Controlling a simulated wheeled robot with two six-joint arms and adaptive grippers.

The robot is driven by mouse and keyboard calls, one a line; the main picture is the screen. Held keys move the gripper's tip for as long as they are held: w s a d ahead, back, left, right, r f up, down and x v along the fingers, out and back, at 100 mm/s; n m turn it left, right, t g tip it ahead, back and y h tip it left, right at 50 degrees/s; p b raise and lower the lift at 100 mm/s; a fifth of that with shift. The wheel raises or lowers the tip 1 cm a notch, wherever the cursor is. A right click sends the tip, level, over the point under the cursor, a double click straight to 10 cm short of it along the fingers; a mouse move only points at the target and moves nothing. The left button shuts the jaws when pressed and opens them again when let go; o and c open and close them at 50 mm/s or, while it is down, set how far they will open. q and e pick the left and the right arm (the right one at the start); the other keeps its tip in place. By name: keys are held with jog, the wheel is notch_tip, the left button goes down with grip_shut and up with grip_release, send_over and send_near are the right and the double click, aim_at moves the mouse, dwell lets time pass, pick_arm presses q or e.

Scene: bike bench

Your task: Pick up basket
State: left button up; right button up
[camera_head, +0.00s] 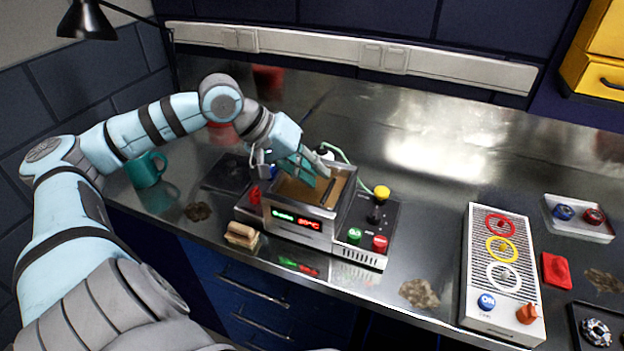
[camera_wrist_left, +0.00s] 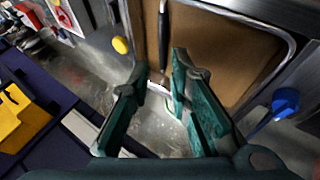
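The basket shows only in part, in the brown-filled tank of the bench machine (camera_head: 297,228). I see its pale wire rim (camera_wrist_left: 232,14) and a dark handle (camera_wrist_left: 163,38) in the left wrist view. The rest of the basket is hidden in the brown tank. My left gripper (camera_head: 308,172) is over the tank, pointing down. In the left wrist view its teal fingers (camera_wrist_left: 158,78) are spread apart, with the handle's end in the gap between them. I cannot tell whether either finger touches the handle. My right gripper is not in view.
A control box with a yellow knob (camera_head: 382,192) adjoins the machine on the right. A teal mug (camera_head: 147,169) stands at left, a wooden brush (camera_head: 241,235) in front. A panel with coloured rings (camera_head: 501,250) lies at right. The bench between is mostly clear.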

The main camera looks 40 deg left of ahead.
aim_at(330, 186)
pick_arm(q)
jog(key=p+x, duration=0.1)
jog(key=x, duration=0.2)
jog(key=shift+d+f, duration=0.15)
jog(key=shift+f, duration=0.15)
jog(key=shift+w+d+f, duration=0.2)
jog(key=shift+w+f, duration=0.1)
jog(key=shift+f, duration=0.25)
jog(key=shift+c, duration=0.2)
grip_shut()
